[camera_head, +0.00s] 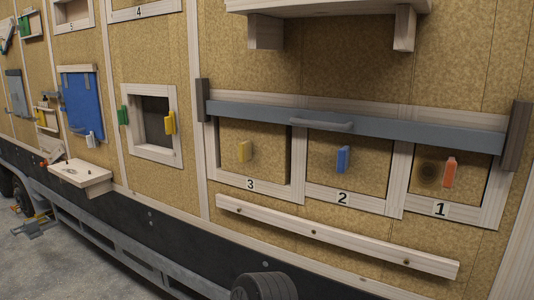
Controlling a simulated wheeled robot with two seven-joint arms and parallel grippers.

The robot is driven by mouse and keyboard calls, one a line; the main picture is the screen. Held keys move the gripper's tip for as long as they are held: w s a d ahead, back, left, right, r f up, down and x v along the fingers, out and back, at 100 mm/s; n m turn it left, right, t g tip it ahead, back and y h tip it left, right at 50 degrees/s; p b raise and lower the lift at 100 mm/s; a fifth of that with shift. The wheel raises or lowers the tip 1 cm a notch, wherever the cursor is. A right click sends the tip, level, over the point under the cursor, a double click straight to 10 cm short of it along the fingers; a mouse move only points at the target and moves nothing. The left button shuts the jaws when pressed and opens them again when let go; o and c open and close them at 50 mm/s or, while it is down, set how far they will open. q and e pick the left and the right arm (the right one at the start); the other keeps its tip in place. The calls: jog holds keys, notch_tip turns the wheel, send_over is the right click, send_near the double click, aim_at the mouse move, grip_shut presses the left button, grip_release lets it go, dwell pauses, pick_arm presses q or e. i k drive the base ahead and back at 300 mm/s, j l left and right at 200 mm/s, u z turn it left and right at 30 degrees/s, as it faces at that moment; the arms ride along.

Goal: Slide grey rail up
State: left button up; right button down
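The grey rail (400,133) is a long flat bar across the upper part of a light wooden frame with three square openings. A grey handle (321,124) is fixed at its middle. Its left end meets a dark wooden upright (202,100), and its right end meets another dark upright (517,136). The rail sits just above the openings numbered 3, 2 and 1, leaving most of each one uncovered. Neither of my grippers is in view.
A wooden shelf (330,6) juts out above the rail. A wooden strip (330,238) runs below. A dark rounded object (264,287) is at the bottom edge.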

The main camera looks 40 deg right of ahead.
aim_at(486, 142)
jog(key=i+j+z, duration=0.3)
jog(key=j+z, duration=0.25)
jog(key=i+j+z, duration=0.15)
jog(key=j+z, duration=0.45)
jog(key=i+j, duration=0.05)
jog(key=j, duration=0.05)
